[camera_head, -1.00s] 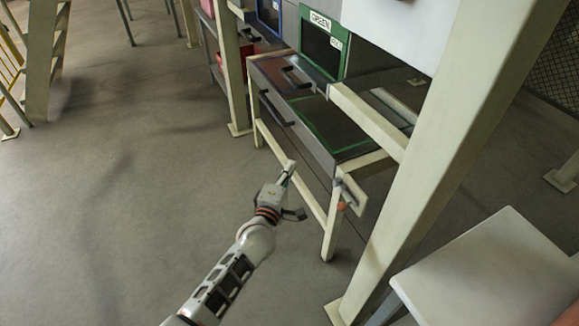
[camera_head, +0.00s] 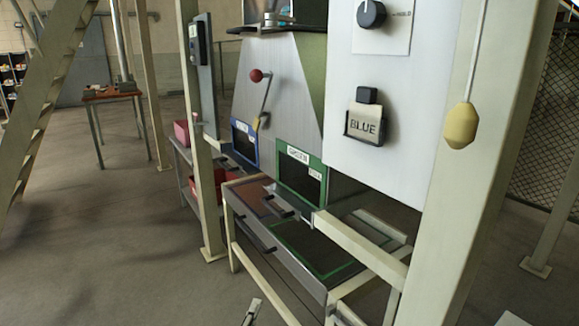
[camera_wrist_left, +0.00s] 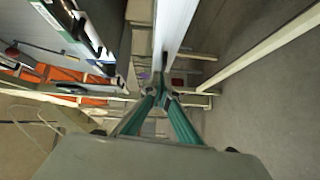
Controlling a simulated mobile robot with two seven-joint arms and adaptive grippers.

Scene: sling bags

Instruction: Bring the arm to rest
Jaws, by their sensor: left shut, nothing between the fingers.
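The tip of my left gripper (camera_head: 252,312) shows at the bottom edge of the head view, in front of the drawer stand; the rest of that arm is below the frame. In the left wrist view its two teal fingers (camera_wrist_left: 160,95) meet at the tips, shut with nothing between them. My right gripper is in neither view.
The stand with drawers (camera_head: 290,240) has a green-framed panel (camera_head: 300,172) and a blue-framed one (camera_head: 244,142) above it. A white cabinet (camera_head: 385,110) carries a BLUE label. Cream posts (camera_head: 480,130) stand at the right. The floor at left (camera_head: 110,240) is open.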

